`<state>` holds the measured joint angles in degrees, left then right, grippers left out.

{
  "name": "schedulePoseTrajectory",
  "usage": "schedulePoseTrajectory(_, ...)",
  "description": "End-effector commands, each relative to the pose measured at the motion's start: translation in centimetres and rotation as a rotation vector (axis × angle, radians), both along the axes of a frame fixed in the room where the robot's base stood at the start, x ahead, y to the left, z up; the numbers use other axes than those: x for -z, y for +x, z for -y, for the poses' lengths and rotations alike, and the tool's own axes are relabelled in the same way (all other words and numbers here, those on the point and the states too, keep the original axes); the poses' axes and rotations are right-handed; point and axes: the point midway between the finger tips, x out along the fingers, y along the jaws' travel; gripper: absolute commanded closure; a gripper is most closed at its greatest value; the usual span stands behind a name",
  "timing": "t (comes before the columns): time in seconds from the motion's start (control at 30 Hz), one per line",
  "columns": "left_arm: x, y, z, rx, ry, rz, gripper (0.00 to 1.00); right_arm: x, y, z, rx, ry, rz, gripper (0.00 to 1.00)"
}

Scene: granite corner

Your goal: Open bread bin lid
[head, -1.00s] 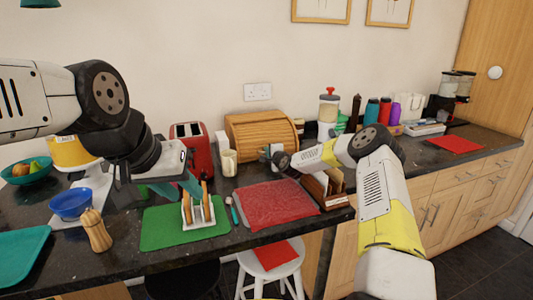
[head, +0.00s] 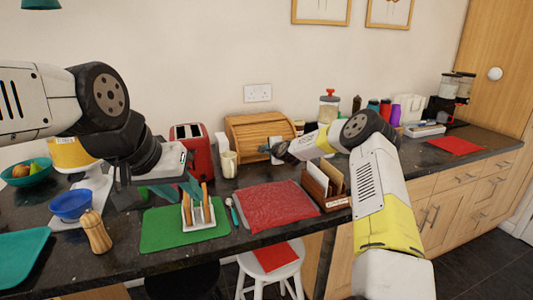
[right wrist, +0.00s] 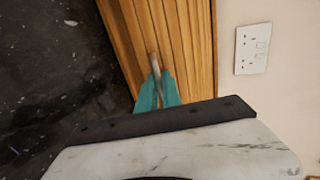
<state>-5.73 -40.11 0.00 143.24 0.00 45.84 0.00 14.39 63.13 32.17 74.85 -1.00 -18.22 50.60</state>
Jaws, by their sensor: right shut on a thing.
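The wooden bread bin (head: 250,130) with a slatted roll lid stands against the back wall. Its lid slats (right wrist: 185,45) fill the upper middle of the right wrist view. My right gripper (head: 266,149) is at the front of the bin. In the right wrist view its teal fingers (right wrist: 157,85) are closed around the small metal handle (right wrist: 154,62) of the lid. The lid looks down; how far it has rolled is hard to tell. My left gripper (head: 178,188) hangs over the green mat, fingers apart and empty.
A toast rack (head: 198,216), a red mat (head: 275,206) and a wooden letter holder (head: 325,185) are nearer the front. Jars and bottles stand to the right.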

Motion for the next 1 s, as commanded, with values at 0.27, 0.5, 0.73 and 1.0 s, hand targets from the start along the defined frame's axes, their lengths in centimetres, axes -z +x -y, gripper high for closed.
schedulePoseTrajectory(0.27, 0.0, 0.0, 0.0, 0.000, 0.000, 0.000, 0.64, -2.7, 1.1, -0.6, -0.003, -0.050, -0.129, 1.00)
schedulePoseTrajectory(0.5, 0.0, 0.0, 0.0, 0.000, 0.000, 0.000, 0.64, -3.9, 2.0, -0.8, 0.000, -0.076, -0.223, 1.00)
schedulePoseTrajectory(0.73, 0.0, 0.0, 0.0, 0.000, 0.000, 0.000, 0.64, -5.0, 2.8, -1.0, -0.001, -0.074, -0.222, 1.00)
schedulePoseTrajectory(1.0, 0.0, 0.0, 0.0, 0.000, 0.000, 0.000, 0.64, -6.0, 3.8, -1.3, 0.000, -0.074, -0.222, 1.00)
